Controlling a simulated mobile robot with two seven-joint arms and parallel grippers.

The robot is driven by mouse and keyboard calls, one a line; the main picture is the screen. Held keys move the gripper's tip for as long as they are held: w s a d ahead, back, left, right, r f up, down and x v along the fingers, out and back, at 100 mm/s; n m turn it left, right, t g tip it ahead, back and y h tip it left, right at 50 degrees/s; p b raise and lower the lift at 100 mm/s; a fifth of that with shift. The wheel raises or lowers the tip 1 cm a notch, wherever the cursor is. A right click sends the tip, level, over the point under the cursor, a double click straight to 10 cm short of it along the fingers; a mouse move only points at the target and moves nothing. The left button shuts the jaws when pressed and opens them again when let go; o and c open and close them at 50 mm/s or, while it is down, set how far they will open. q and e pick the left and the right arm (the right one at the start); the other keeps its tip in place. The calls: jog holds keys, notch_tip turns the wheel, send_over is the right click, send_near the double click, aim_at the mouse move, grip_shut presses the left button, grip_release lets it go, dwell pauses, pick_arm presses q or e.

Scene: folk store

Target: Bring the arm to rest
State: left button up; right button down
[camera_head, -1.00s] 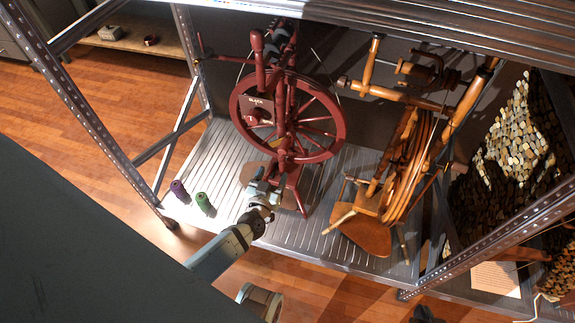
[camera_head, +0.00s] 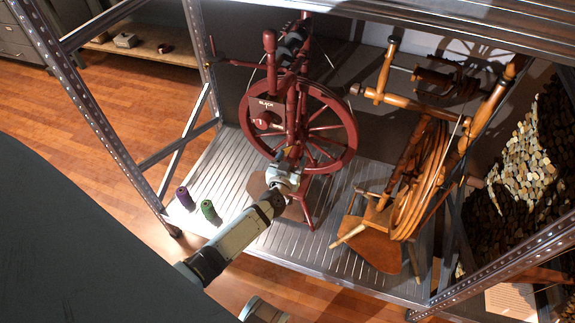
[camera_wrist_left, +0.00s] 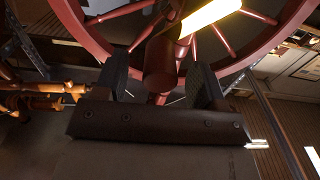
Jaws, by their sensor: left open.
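My left gripper (camera_head: 286,172) is at the end of my arm, which reaches in over the shelf's front edge. It is in front of the lower part of a red spinning wheel (camera_head: 343,112). In the left wrist view its open fingers (camera_wrist_left: 160,78) stand apart, and a dark red turned post (camera_wrist_left: 160,62) of the wheel shows between and beyond them. I cannot tell whether the fingers touch the post.
Wooden floor (camera_head: 110,150) lies open at left.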

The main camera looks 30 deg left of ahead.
pick_arm(q)
jog(key=shift+w+a+f, duration=0.1)
jog(key=shift+w+a, duration=0.1)
jog(key=shift+w, duration=0.4)
jog(key=shift+w+r, duration=0.15)
jog(key=shift+r, duration=0.05)
jog(key=shift+f, duration=0.1)
jog(key=c, duration=0.8)
jog(key=shift+c, duration=0.8)
